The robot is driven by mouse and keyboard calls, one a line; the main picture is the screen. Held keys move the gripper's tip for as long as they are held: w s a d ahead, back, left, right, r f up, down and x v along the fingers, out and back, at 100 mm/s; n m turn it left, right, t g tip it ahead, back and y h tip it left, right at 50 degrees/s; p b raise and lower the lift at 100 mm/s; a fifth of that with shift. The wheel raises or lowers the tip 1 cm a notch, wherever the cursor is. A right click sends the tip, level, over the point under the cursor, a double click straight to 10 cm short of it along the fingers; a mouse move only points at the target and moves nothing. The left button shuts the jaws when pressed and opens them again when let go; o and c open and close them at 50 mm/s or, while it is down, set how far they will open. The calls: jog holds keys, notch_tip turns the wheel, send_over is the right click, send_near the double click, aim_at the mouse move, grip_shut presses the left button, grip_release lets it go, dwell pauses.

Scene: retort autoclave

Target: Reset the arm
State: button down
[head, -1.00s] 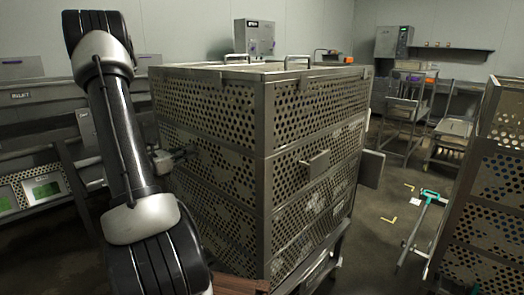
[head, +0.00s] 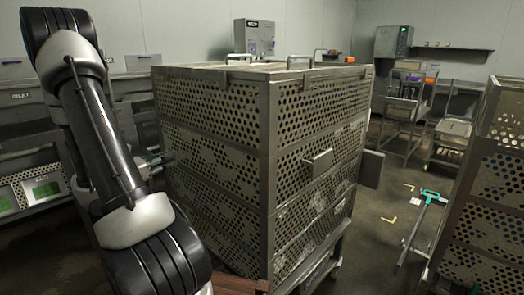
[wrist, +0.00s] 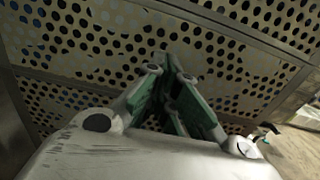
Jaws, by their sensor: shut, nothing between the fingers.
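My arm (head: 95,130) rises at the left of the head view and bends over toward the crate. My gripper (head: 160,160) shows partly behind the arm, close to the left face of a large perforated metal crate (head: 268,130). In the wrist view my gripper (wrist: 172,62) has its green-padded fingers together, with nothing between them. The perforated crate wall (wrist: 75,45) fills the background there. Whether the fingertips touch the wall cannot be told.
A second perforated crate (head: 492,190) stands at the right edge, beside a cart with a teal handle (head: 431,194). Grey machines (head: 38,190) with green displays line the left. Open floor (head: 385,200) with yellow marks lies between the crates.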

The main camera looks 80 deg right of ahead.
jog(key=shift+w+a, duration=0.1)
jog(key=shift+a, duration=0.1)
jog(key=shift+f, duration=0.1)
dwell(0.4)
jog(key=s+a+f+m+g+y, duration=0.1)
jog(key=s+a+f+m+y, duration=0.2)
jog(key=s+a+m+y, duration=0.6)
jog(key=w+a+r+m+t+y, duration=0.1)
jog(key=a+r+t, duration=0.3)
jog(key=a, duration=0.4)
jog(key=w+a+r+m+t+y, duration=0.1)
jog(key=a+r+t+y, duration=0.2)
jog(key=a+r+t, duration=0.2)
jog(key=a+r+m+t+y, duration=0.1)
jog(key=a+r+t, duration=0.3)
jog(key=a, duration=0.6)
jog(key=shift+w+a+r+t+y, duration=0.15)
jog(key=shift+w+a+t+y, duration=0.35)
jog(key=shift+y, duration=0.4)
